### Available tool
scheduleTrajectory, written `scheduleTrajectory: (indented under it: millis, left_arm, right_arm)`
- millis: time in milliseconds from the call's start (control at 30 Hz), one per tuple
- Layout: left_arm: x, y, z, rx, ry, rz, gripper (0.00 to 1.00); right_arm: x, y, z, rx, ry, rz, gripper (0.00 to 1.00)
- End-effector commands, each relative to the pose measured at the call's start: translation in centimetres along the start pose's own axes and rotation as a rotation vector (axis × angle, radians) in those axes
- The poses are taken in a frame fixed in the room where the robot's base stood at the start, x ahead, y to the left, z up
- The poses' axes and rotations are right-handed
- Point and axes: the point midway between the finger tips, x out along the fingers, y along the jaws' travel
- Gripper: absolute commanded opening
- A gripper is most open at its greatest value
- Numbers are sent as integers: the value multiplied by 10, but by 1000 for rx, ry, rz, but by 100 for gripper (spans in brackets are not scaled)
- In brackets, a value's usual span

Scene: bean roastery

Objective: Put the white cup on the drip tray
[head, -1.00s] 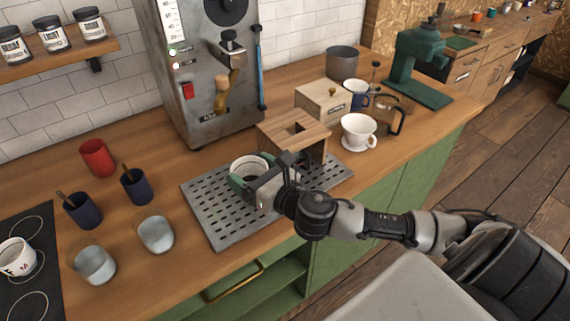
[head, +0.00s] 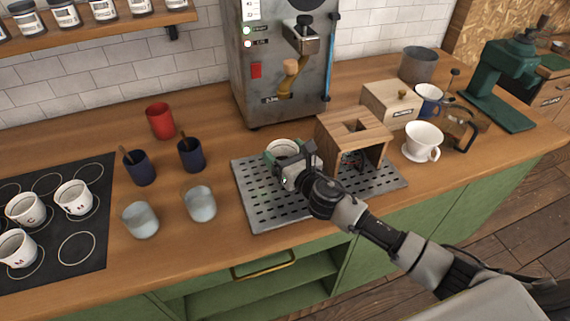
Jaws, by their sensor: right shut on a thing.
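A white cup (head: 281,147) is between the fingers of my right gripper (head: 287,157), which is shut on it. Only its rim and inside show well; the fingers and wrist cover most of its side. The cup is upright over the back left part of the perforated metal drip tray (head: 262,212). I cannot tell whether its base touches the tray. My left gripper is not in view.
A wooden stand (head: 350,130) is right of the cup, with a white dripper (head: 422,141) beyond. The roasting machine (head: 278,65) stands behind. Glass cups (head: 200,204) and dark blue cups (head: 191,155) are left.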

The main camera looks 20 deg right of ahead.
Motion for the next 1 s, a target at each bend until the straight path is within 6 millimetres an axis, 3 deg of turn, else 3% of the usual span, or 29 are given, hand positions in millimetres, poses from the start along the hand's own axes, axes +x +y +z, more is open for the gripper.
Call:
scheduleTrajectory:
  millis: [33,200,633,667,733,767,1000]
  left_arm:
    - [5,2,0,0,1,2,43]
    - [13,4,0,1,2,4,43]
    - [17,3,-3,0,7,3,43]
    - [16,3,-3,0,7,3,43]
    - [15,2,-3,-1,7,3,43]
    - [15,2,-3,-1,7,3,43]
    - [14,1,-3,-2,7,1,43]
  right_arm:
    - [-1,0,-13,5,5,-1,53]
    - [-1,-1,-34,5,3,-1,53]
    - [-1,-2,-40,1,2,0,53]
    - [-1,-2,-40,1,3,-1,86]
    - [-1,-2,-39,1,4,-1,96]
    - [-1,-2,-39,1,4,-1,100]
    - [-1,-2,-38,1,4,-1,100]
